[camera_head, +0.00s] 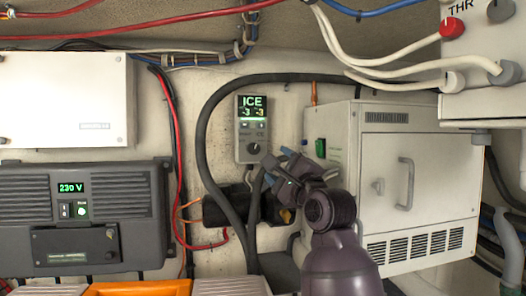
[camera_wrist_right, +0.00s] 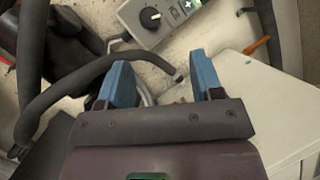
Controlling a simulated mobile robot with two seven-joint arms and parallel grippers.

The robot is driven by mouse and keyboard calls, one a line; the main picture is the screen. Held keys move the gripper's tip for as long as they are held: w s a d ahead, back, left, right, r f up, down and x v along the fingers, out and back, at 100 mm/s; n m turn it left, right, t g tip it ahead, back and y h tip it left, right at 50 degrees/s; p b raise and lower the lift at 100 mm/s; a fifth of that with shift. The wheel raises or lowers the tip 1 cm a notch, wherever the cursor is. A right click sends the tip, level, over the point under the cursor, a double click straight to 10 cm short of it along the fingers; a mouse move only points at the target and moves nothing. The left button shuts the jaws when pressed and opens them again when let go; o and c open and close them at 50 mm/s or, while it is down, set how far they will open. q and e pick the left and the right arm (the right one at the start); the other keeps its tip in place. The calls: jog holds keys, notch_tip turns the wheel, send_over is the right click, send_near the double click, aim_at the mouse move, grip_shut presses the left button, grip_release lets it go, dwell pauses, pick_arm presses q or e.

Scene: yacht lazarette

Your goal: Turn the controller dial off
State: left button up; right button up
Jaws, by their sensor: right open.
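The controller (camera_head: 252,128) is a grey box on the back wall with a lit green display reading "ICE" and small numbers. Its round dark dial (camera_head: 253,148) is near its lower end. In the right wrist view the dial (camera_wrist_right: 150,18) is black with a light pointer mark, at the top of the picture. My right gripper (camera_head: 275,165) is just below and right of the dial, apart from it. In the right wrist view its blue fingers (camera_wrist_right: 162,78) are spread with nothing between them. My left gripper is not in view.
A white cabinet (camera_head: 415,190) with a handle stands close right of my right arm. A thick black hose (camera_head: 203,130) loops around the controller's left side and above it. A dark inverter (camera_head: 85,215) showing "230 V" is at left. A black box (camera_head: 225,210) sits below the controller.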

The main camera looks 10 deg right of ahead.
aim_at(255, 150)
jog(key=w+a+m, duration=0.1)
jog(key=w, duration=0.2)
jog(key=w+a+r+m, duration=0.1)
jog(key=w+m, duration=0.1)
jog(key=w+r+m, duration=0.1)
jog(key=w, duration=0.2)
jog(key=shift+w+a+r+g+p, duration=0.1)
jog(key=shift+w+a+g+p, duration=0.25)
jog(key=shift+a+g, duration=0.05)
jog(key=shift+w+a+r, duration=0.15)
jog(key=shift+w, duration=0.55)
jog(key=c, duration=0.9)
jog(key=shift+c, duration=0.2)
